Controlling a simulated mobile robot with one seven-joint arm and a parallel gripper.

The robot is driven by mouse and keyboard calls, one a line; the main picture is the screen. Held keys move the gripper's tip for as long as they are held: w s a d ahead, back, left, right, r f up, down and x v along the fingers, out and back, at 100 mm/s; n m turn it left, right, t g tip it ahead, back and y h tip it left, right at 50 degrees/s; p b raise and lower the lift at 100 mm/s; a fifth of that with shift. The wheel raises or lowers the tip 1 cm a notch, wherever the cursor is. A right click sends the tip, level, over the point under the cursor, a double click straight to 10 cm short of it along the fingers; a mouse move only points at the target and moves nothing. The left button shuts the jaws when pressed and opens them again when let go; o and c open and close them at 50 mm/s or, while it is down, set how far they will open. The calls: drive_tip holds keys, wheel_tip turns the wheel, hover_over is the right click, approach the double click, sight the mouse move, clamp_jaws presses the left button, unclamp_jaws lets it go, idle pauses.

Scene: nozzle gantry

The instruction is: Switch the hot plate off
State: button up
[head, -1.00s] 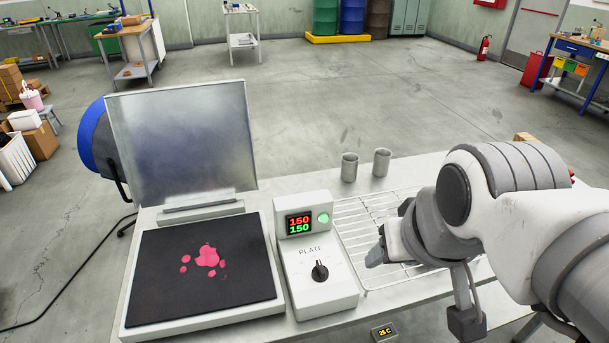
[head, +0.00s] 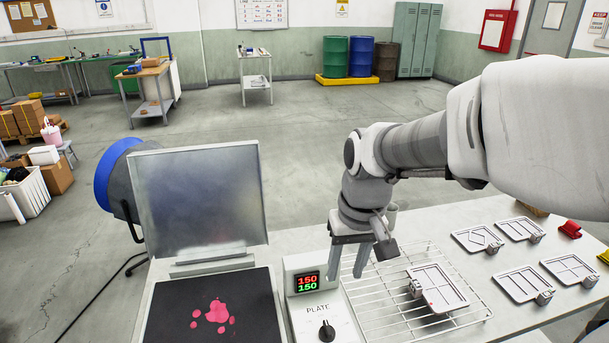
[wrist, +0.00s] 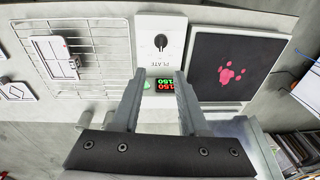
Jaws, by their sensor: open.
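The hot plate (head: 215,318) is a black square surface with pink paw-shaped splashes, at lower left; it also shows at right in the wrist view (wrist: 237,68). Its white control box (head: 307,305) stands right beside it. The display (head: 307,281) reads 150 in red over 150 in green. A black knob (head: 327,331) sits below the word PLATE, its white mark pointing roughly towards the display. My gripper (head: 347,276) points down, open and empty, behind and right of the box. In the wrist view, the fingertips (wrist: 158,78) frame the display, with the knob (wrist: 161,41) beyond, untouched.
A metal screen (head: 198,195) stands behind the plate. A wire rack (head: 385,312) right of the box holds a framed tray (head: 437,288). Several more small trays (head: 520,284) lie farther right.

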sight(327, 323)
drive_tip(key=shift+n+g+h, duration=0.3)
drive_tip(key=shift+g+h, duration=0.1)
drive_tip(key=shift+g, duration=0.2)
drive_tip(key=w+f, duration=0.1)
drive_tip(key=f, duration=0.5)
drive_tip(key=w+a+f, duration=0.1)
drive_tip(key=f, duration=0.6)
drive_tip(key=w+a+f, duration=0.1)
drive_tip(key=f, duration=0.5)
drive_tip(key=shift+w+a+f, duration=0.1)
drive_tip(key=shift+w+f, duration=0.05)
drive_tip(key=shift+f, duration=0.2)
clamp_jaws()
